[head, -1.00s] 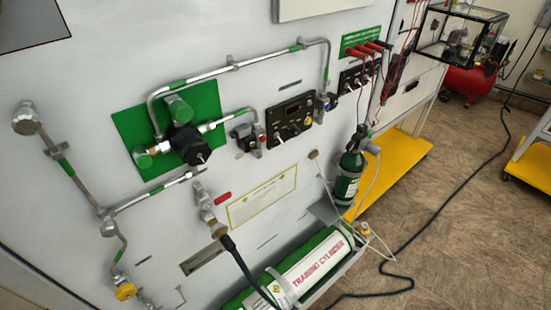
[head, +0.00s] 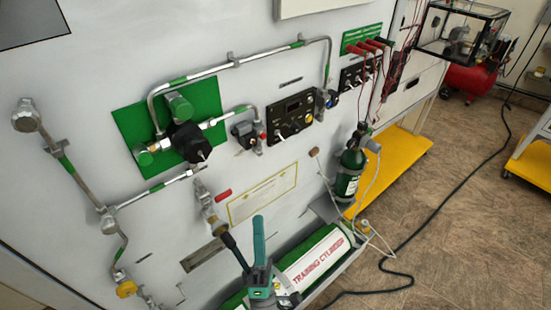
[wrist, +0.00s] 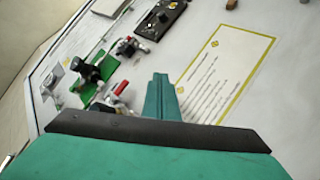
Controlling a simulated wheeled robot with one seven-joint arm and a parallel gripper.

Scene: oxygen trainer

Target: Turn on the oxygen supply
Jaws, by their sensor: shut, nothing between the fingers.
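A valve with a red lever (head: 222,195) sits on the pipe low on the white panel, with a dark hose (head: 237,253) running down from its fitting. The red lever also shows in the wrist view (wrist: 120,88). A black regulator (head: 188,142) is mounted on a green plate (head: 126,119) above it. The green and white training cylinder (head: 318,258) lies below the panel, partly hidden by my gripper. My gripper (head: 259,222) is shut and empty, below and right of the red lever and apart from it in the picture. Its teal fingers (wrist: 158,92) point toward the panel in the wrist view.
A black control box (head: 291,117) and a smaller valve (head: 247,135) are higher on the panel. A framed label (head: 262,193) is right of the lever. A small green bottle (head: 349,172) stands at right. A black cable (head: 437,205) crosses the floor.

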